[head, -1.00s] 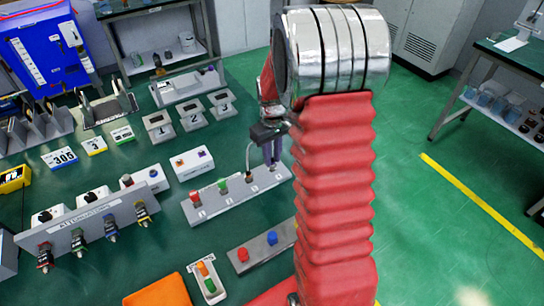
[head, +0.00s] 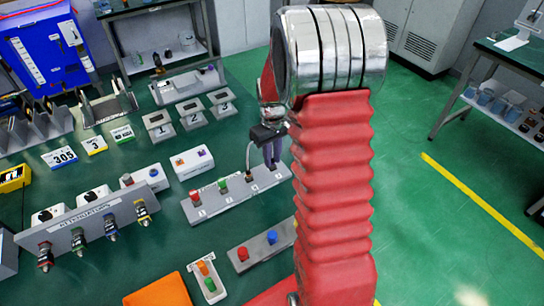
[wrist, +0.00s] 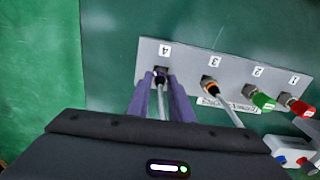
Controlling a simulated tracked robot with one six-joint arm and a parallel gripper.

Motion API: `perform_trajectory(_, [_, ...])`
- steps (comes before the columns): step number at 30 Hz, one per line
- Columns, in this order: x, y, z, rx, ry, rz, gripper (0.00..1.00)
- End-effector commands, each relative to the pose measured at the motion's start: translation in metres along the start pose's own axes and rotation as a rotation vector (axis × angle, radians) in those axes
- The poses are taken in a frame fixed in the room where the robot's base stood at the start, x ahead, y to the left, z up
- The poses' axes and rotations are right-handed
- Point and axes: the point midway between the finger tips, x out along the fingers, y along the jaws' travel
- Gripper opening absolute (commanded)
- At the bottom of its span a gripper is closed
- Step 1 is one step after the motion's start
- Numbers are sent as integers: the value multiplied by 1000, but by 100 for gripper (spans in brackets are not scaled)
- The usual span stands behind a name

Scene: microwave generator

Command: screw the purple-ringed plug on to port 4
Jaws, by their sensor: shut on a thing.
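The grey port strip (head: 230,203) lies on the green bench, its ports numbered 1 to 4. In the wrist view, port 4 (wrist: 165,51) is at the strip's left end. The purple-ringed plug (wrist: 160,75) is at port 4, in line with it, with a pale cable running back between my fingers. My gripper (wrist: 161,82) is shut on this plug; how deep its thread sits cannot be told. In the head view my gripper (head: 272,160) is over the strip's right end, and my arm hides part of it.
An orange-ringed plug (wrist: 211,86) with a cable is at port 3, close beside my fingers. A green cap (wrist: 263,101) is on port 2 and a red cap (wrist: 299,106) on port 1. A plate with a red and a blue button (head: 262,246) lies nearer.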

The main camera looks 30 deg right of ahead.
Motion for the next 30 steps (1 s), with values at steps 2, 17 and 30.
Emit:
perform_trajectory(2, [2,0,1,0,-2,-1,0])
perform_trajectory(17, [2,0,0,0,-1,0,41])
perform_trajectory(30, [-29,0,0,0,2,1,41])
